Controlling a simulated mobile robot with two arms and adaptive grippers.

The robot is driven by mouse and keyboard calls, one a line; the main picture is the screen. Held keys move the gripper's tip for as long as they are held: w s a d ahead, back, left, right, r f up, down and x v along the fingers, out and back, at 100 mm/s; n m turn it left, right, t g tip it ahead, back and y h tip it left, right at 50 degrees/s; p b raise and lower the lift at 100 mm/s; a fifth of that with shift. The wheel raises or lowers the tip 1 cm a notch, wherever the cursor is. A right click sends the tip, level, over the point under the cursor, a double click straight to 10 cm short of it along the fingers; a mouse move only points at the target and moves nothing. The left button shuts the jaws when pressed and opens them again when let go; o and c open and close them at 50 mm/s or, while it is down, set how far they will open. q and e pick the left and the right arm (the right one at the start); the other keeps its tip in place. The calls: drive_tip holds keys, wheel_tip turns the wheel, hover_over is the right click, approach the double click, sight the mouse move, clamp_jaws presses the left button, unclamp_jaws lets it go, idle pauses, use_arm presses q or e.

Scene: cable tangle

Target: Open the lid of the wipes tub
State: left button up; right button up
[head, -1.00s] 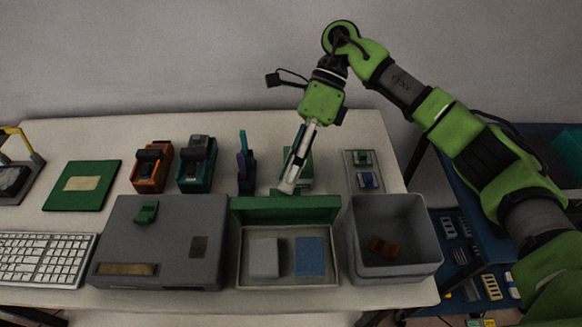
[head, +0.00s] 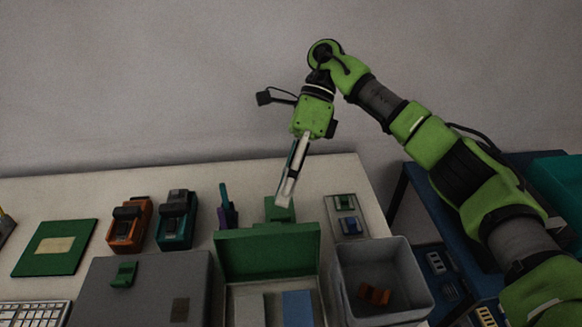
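A shallow box with a raised green lid (head: 268,256) stands near the table's front; the lid is up at its back edge. A grey block (head: 250,308) and a blue block (head: 298,308) show inside. A small green object (head: 279,213) stands just behind the lid. I cannot tell for sure which is the wipes tub. My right gripper (head: 283,198) points down at the small green object and partly covers it. Contact is unclear. Its fingers show edge-on, so their opening is hidden. My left gripper is out of view.
A grey bin (head: 407,285) with an orange piece stands right of the box, a small tray (head: 346,216) behind it. A large grey case (head: 140,280) is at left. Orange (head: 128,225) and teal (head: 176,220) devices and a purple item (head: 227,212) stand behind. The table's back strip is clear.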

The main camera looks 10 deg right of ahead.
drive_tip(key=shift+s+r+v, duration=0.15)
drive_tip(key=shift+v, duration=1.1)
drive_tip(key=shift+s+r+v, duration=0.1)
drive_tip(key=shift+v, duration=1.15)
drive_tip(key=shift+a, duration=0.15)
